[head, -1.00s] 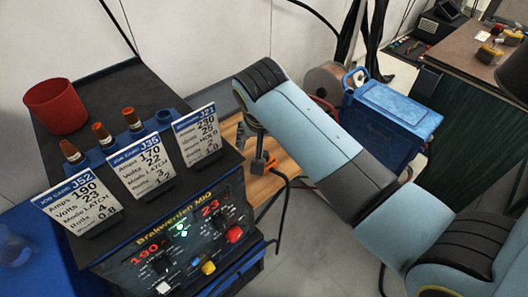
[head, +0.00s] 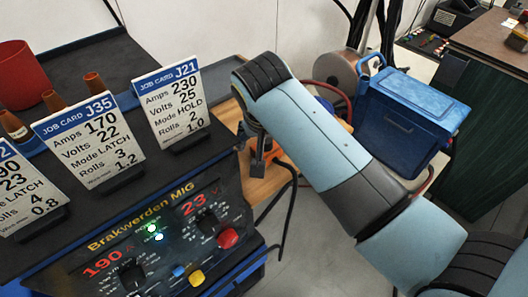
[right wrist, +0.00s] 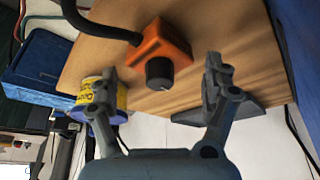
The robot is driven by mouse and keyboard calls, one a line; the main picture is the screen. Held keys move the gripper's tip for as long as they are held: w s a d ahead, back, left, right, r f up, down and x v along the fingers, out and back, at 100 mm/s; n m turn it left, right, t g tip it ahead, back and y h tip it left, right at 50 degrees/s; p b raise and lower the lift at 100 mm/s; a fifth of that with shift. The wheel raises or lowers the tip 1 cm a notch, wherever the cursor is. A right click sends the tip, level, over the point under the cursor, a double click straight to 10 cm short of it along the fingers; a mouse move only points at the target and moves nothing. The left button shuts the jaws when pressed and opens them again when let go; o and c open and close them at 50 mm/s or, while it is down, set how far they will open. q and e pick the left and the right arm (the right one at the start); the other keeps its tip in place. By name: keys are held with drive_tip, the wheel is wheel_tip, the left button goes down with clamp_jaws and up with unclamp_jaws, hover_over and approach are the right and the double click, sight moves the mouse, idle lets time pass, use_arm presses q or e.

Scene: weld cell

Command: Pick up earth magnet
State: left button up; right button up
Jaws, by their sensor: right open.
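The earth magnet (right wrist: 167,42) is an orange block with a black round knob (right wrist: 160,74) and a thick black cable. It sits on a wooden top (right wrist: 215,35). In the right wrist view my right gripper (right wrist: 161,65) is open, its two fingers apart to the left and right of the knob, touching nothing that I can make out. In the head view the right gripper (head: 257,150) hangs below my arm's end over the wooden top, and only some orange of the magnet shows beside it. My left gripper is in neither view.
A yellow-labelled roll (right wrist: 120,93) is close by the left finger, and a grey angled piece (right wrist: 245,108) is behind the right finger. The welder (head: 160,235) with job cards (head: 172,103) stands left. A blue cooler box (head: 405,115) stands right.

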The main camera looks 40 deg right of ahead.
drive_tip(key=shift+f, duration=0.1)
drive_tip(key=c, duration=1.5)
